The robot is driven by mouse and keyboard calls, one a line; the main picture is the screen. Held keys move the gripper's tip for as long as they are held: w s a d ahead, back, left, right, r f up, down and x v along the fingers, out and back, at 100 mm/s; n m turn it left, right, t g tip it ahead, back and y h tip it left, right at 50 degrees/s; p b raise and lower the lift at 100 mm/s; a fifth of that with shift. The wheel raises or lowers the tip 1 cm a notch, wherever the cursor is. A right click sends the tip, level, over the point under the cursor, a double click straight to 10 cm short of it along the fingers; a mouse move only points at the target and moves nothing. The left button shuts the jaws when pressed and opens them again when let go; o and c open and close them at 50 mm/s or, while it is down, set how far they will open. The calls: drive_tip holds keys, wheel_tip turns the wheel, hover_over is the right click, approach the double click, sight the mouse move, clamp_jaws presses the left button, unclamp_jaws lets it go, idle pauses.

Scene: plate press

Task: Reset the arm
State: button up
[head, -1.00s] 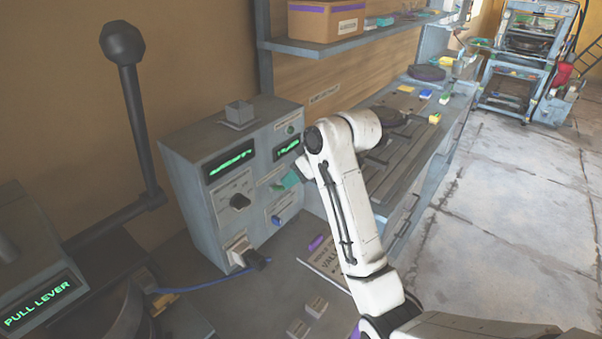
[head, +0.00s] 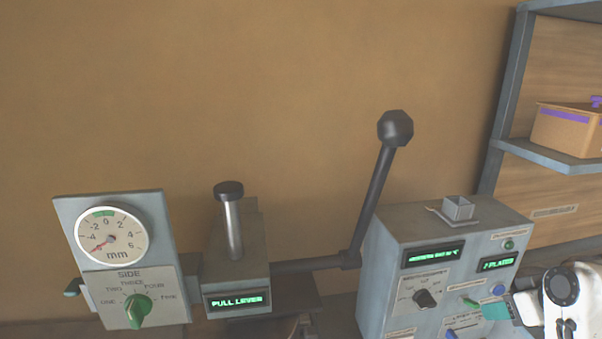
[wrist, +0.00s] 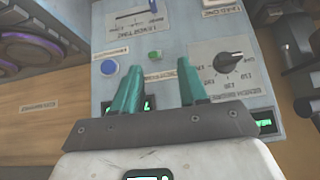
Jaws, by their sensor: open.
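My white arm (head: 572,298) shows at the lower right edge of the head view. My gripper (head: 497,309) is in front of the grey control box (head: 376,285), with a teal finger near its lower right. In the wrist view my gripper (wrist: 155,90) is open, its two teal fingers apart with nothing between them. The box's face lies beyond the fingers, with a blue button (wrist: 109,67), a green button (wrist: 155,57) and a black knob (wrist: 230,65). Whether the fingertips touch the box I cannot tell.
The press has a tall black lever (head: 374,192) standing up, tilted right, and a display (head: 237,300) reading "PULL LEVER". A dial gauge (head: 111,236) stands left, above a green side knob (head: 139,311). A shelf (head: 555,157) with a cardboard box (head: 566,129) is at right.

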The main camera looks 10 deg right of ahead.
drive_tip(key=s+a+f+g, duration=0.1)
drive_tip(key=s+a+f, duration=0.25)
drive_tip(key=f, duration=0.25)
drive_tip(key=s+a+f+g, duration=0.1)
drive_tip(key=s+a+f, duration=0.1)
drive_tip(key=a+f, duration=0.35)
drive_tip(key=s+a+f+g, duration=0.1)
drive_tip(key=s+a+f, duration=0.1)
drive_tip(key=s+f, duration=0.2)
drive_tip(key=s+a+f+g+b, duration=0.1)
drive_tip(key=s+f, duration=0.4)
drive_tip(key=s, duration=0.6)
drive_tip(key=s+a+f+m+g, duration=0.1)
drive_tip(key=s+a+f, duration=0.3)
drive_tip(key=s, duration=0.4)
drive_tip(key=shift+a+f+g+h, duration=0.15)
drive_tip(key=shift+f+g+h, duration=0.15)
drive_tip(key=shift+g, duration=0.5)
